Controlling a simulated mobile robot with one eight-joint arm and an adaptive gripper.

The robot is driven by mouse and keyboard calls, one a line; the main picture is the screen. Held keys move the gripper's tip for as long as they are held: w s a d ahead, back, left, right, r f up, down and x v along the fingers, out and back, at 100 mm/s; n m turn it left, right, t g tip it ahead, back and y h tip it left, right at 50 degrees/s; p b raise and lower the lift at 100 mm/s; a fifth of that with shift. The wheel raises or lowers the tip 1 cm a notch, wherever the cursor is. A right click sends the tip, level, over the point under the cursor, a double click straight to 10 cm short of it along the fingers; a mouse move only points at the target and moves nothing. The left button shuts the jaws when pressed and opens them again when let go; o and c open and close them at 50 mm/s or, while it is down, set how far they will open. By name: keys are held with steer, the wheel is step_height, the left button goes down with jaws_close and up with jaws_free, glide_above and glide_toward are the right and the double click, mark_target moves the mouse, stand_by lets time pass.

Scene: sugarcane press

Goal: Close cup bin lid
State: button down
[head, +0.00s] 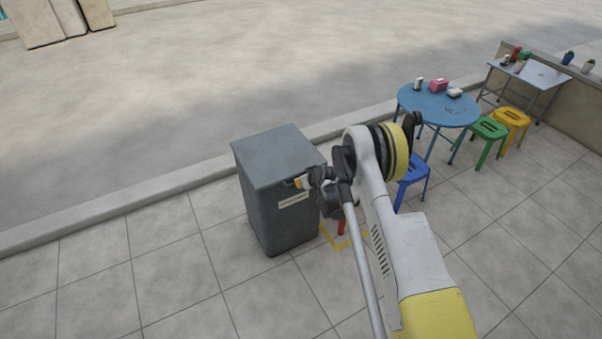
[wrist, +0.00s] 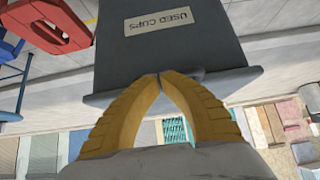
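The grey cup bin (head: 275,205) stands on the tiles in the head view, with a pale label on its front. Its lid (head: 275,155) lies flat across the top, with no gap that I can make out. In the wrist view the bin (wrist: 215,45) appears upside down, its label reading "USED CUPS", and the lid's edge (wrist: 225,83) overhangs the body. My gripper (head: 292,183) is at the lid's front edge, near its right part. In the wrist view the yellow fingertips (wrist: 160,77) meet with nothing between them. They overlap the lid edge; I cannot tell whether they touch it.
A blue round table (head: 437,104) with small items stands to the right, with blue (head: 412,178), green (head: 488,130) and yellow (head: 513,118) stools around it. A metal table (head: 540,74) stands farther back. A kerb (head: 120,206) runs behind the bin. Tiles left of the bin are clear.

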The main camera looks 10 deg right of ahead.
steer(key=shift+s+f, duration=0.1)
steer(key=shift+f, duration=0.15)
stand_by(0.3)
